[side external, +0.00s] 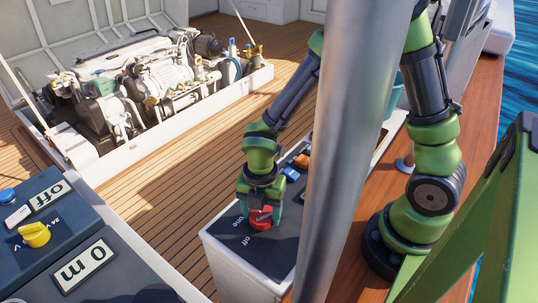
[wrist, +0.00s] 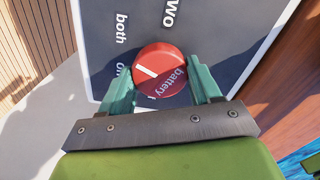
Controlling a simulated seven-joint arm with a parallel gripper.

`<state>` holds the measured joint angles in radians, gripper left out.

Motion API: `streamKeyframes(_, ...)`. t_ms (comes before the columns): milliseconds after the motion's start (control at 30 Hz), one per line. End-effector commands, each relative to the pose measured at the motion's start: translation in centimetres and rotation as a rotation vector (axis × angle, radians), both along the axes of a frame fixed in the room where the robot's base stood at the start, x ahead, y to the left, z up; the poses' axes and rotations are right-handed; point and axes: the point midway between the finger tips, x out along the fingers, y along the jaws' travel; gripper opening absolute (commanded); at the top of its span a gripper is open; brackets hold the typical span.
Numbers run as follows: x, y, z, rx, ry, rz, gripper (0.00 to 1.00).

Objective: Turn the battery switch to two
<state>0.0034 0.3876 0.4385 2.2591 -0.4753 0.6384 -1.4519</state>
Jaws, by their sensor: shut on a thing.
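The battery switch is a round red knob (side external: 261,218) on a dark panel (side external: 262,256). It also shows in the wrist view as a red disc (wrist: 172,57) with a short white bar on its face, slanting from upper left to lower right. I cannot tell which end of the bar is the pointer. In the wrist view "two" (wrist: 173,12) is printed above the knob and "both" (wrist: 121,29) to its left. My gripper (side external: 262,206) reaches down to the knob. Its teal fingers (wrist: 163,90) are shut on the knob, one on each side.
A metal pole (side external: 352,150) hides part of the panel and my arm. Blue (side external: 291,174) and orange (side external: 302,161) controls sit behind the knob. A yellow knob (side external: 35,234) is on another panel at left. An open engine hatch (side external: 150,85) lies behind.

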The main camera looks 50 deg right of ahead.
Motion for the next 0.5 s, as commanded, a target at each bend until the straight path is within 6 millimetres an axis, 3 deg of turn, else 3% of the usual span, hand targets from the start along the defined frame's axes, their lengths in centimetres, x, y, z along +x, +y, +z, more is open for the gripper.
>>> streamKeyframes(500, 0.00, 0.02, 0.11, -0.001, -0.001, -0.493, 0.32)
